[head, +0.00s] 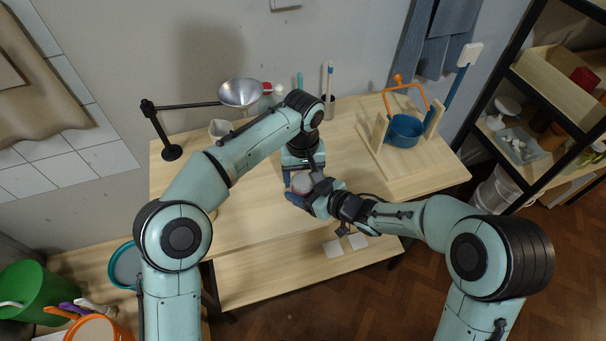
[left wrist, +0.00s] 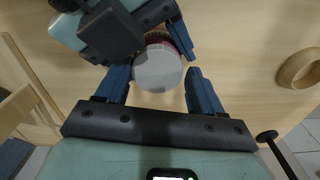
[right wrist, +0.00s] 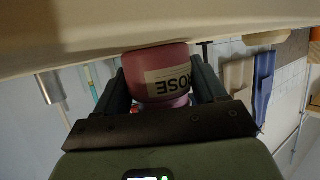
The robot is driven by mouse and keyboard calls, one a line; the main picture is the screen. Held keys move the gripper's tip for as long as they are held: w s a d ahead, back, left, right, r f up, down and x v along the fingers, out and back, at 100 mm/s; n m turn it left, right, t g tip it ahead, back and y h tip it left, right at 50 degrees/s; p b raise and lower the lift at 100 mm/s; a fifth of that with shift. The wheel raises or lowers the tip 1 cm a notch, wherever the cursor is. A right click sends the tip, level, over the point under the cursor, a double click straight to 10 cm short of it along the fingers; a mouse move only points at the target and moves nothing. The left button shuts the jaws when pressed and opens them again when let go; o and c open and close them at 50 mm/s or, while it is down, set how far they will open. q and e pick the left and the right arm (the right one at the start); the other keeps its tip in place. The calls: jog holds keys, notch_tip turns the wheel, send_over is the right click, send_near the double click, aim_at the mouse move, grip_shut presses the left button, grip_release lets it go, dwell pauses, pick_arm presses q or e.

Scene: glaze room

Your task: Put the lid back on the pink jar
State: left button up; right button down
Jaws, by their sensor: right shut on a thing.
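The pink jar (right wrist: 160,75), with a pale label reading ROSE, is between the fingers of my right gripper (right wrist: 163,88), which is shut on it. A pale round disc that looks like the lid (left wrist: 157,68) lies over the jar's top in the left wrist view, with some pink jar side (left wrist: 181,38) showing behind it. It also shows in the head view (head: 301,183). I cannot tell if it is fully seated. My left gripper (left wrist: 160,75) is open, pointing at the disc, with a finger on either side and small gaps showing.
A metal funnel-like bowl (head: 240,92) on a black stand is at the back left. A wooden rack with a blue pot (head: 405,130) stands at the right. A brush cup (head: 328,104) is at the back. The front table surface is mostly bare. Shelves (head: 548,95) rise at far right.

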aim_at(303, 180)
pick_arm(q)
jog(key=shift+o, duration=0.9)
pick_arm(e)
jog(key=shift+d+f, duration=0.1)
pick_arm(q)
jog(key=shift+r, duration=2.25)
jog(key=shift+c, duration=0.4)
